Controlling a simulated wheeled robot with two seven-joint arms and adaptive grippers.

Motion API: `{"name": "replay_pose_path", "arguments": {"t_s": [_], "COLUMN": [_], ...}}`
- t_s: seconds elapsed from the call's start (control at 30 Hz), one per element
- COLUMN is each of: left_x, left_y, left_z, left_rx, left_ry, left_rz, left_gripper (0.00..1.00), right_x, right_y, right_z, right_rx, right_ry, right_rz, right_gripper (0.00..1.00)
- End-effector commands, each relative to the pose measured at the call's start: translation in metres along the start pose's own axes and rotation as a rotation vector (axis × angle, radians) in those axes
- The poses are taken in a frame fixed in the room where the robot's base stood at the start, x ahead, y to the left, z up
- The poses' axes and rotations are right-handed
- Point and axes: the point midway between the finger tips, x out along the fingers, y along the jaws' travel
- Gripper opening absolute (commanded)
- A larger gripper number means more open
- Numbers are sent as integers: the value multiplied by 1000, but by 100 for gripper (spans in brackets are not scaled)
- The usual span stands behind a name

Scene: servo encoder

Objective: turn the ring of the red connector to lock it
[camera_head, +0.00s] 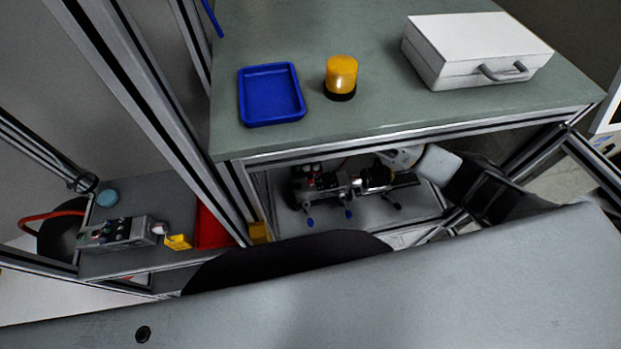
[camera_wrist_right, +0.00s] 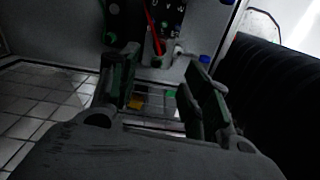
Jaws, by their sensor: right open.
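In the head view, a grey servo unit with small fittings (camera_head: 335,186) sits on the shelf below the worktop. Small red spots show on it, but I cannot make out the red connector's ring or whether it is locked. My right gripper (camera_head: 376,178) is at the right end of this unit, partly blending with it. In the right wrist view, my right gripper (camera_wrist_right: 160,82) is open, with nothing visible between its two dark fingers. A red cable (camera_wrist_right: 151,30) runs down the unit beyond the fingertips. My left gripper is out of view.
The worktop (camera_head: 390,118) above overhangs the shelf and carries a blue tray (camera_head: 271,94), a yellow-topped beacon (camera_head: 341,76) and a white case (camera_head: 474,49). Metal posts stand left of the shelf. A grey control box (camera_head: 118,233) and a red bin (camera_head: 212,228) are at left.

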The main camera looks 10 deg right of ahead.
Motion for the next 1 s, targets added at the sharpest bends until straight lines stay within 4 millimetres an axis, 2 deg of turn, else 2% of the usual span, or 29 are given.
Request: {"name": "replay_pose_path", "arguments": {"t_s": [0.27,1.0], "left_x": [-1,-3], "left_y": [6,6], "left_z": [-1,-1], "left_rx": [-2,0], "left_ry": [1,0], "left_rz": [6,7], "left_gripper": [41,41], "right_x": [27,120], "right_y": [-1,-1], "right_z": [0,0], "right_rx": [1,-1], "right_ry": [0,0], "right_rz": [-3,-1], "right_gripper": [48,48]}}
